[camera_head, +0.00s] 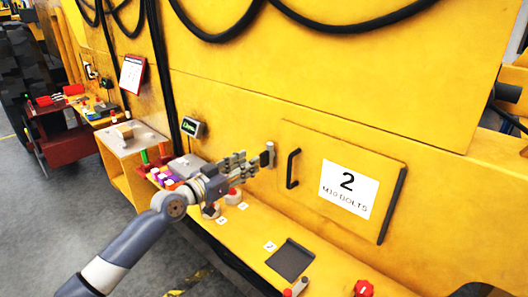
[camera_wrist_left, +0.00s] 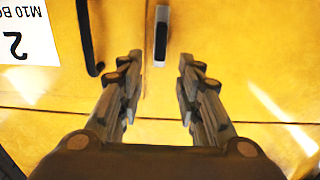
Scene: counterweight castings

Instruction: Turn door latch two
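Door two (camera_head: 322,192) is a yellow panel with a white label "2 M10 BOLTS" (camera_head: 348,190), set flush in the yellow machine side. Its grey latch (camera_head: 267,155) stands upright just left of the door's black handle (camera_head: 292,168). In the left wrist view the latch (camera_wrist_left: 161,35) lies ahead of and between the fingertips, and the black handle (camera_wrist_left: 88,38) is to the left. My left gripper (camera_head: 250,163) points at the latch, its fingers apart; in the wrist view the gripper (camera_wrist_left: 157,75) is open and empty. Contact with the latch does not show. My right gripper is not in view.
Below the door runs a yellow ledge (camera_head: 320,262) with a dark plate (camera_head: 290,260), red knobs (camera_head: 363,288) and small numbered labels. A small display (camera_head: 193,127) is on the wall to the left. Black cables hang above. Grey floor is open at lower left.

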